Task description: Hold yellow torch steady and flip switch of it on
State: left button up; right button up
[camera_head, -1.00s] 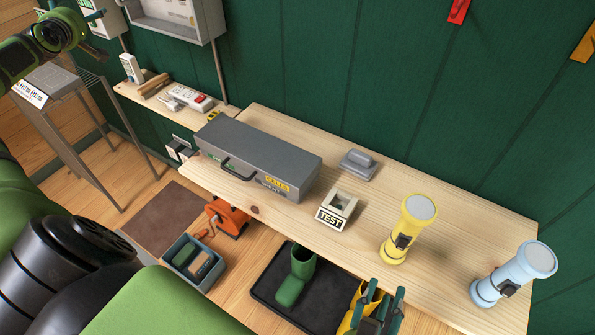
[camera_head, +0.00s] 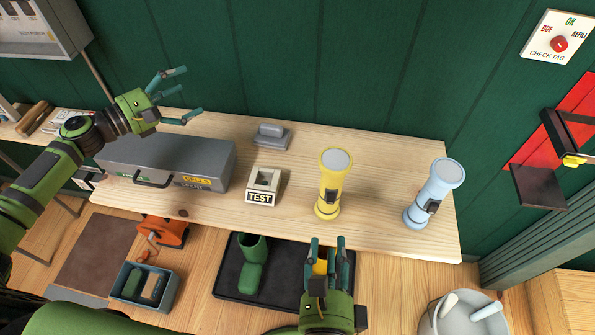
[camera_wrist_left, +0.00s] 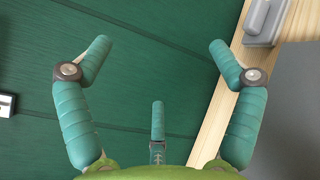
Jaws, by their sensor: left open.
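The yellow torch (camera_head: 326,207) stands upright on the wooden bench, lens up, with a dark switch block (camera_head: 331,197) on its side facing me. The switch's position is too small to tell. My left gripper (camera_head: 188,92) is open and empty, above the grey case at the bench's back left, well away from the torch. The left wrist view shows its spread fingers (camera_wrist_left: 160,60) over the green wall and bench edge. My right gripper (camera_head: 328,245) is at the bench's front edge, below the torch in the picture, fingers apart and not touching it.
A light blue torch (camera_head: 420,207) stands to the right. A TEST box (camera_head: 263,182), a small grey block (camera_head: 271,138) and a grey case (camera_head: 215,165) lie left of the yellow torch. The bench between both torches is clear.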

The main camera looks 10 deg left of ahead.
pick_arm(q)
jog(key=s+d+r+n+g+h, duration=0.1)
jog(key=s+d+r+h, duration=0.25)
jog(key=s+d, duration=0.35)
jog(key=s+d+r+h, duration=0.2)
jog(key=s+d+h, duration=0.3)
jog(key=d, duration=0.4)
jog(key=s+d+r+n+g+h, duration=0.1)
jog(key=s+d+r+h, duration=0.1)
jog(key=s+d+h, duration=0.4)
jog(key=n+t+y, duration=0.4)
jog(key=n+y, duration=0.2)
jog(key=y, duration=0.9)
send_near(320, 195)
jog(key=shift+h, duration=0.25)
jog(key=x, duration=0.5)
jog(key=shift+w, duration=0.2)
jog(key=shift+w+d+f, duration=0.1)
jog(key=shift+w, duration=0.1)
jog(key=shift+x, duration=3.2)
jog(key=shift+f, duration=0.15)
jog(key=shift+c, duration=0.4)
